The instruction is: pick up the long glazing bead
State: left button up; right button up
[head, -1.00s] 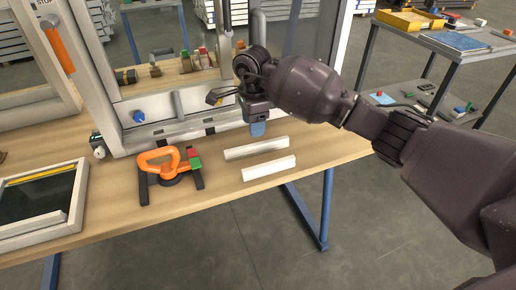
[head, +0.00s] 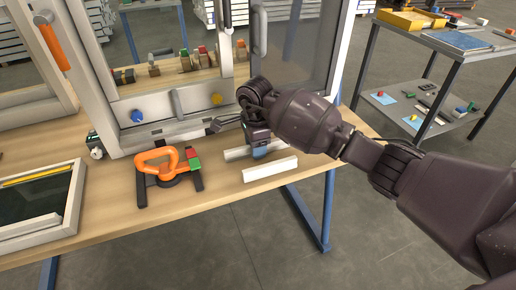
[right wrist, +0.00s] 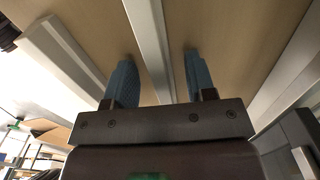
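Two white glazing beads lie on the wooden bench. The back one, which looks longer, is the long glazing bead (head: 236,153); the shorter bead (head: 270,168) lies in front of it. My right gripper (head: 261,151) points down at the long bead and hides part of it. In the right wrist view my right gripper (right wrist: 159,62) has its two blue fingers apart, with the long bead (right wrist: 150,40) running between them. Gaps show on both sides, so the fingers are not closed on it. My left gripper is out of view.
An orange-handled tool (head: 166,165) stands left of the beads. A large window frame (head: 170,133) stands upright just behind. A small glazed frame (head: 40,205) lies at the left. A grey cart (head: 440,100) stands at the right, past the bench edge.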

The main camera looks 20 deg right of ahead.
grip_shut()
jog(key=shift+r, duration=0.1)
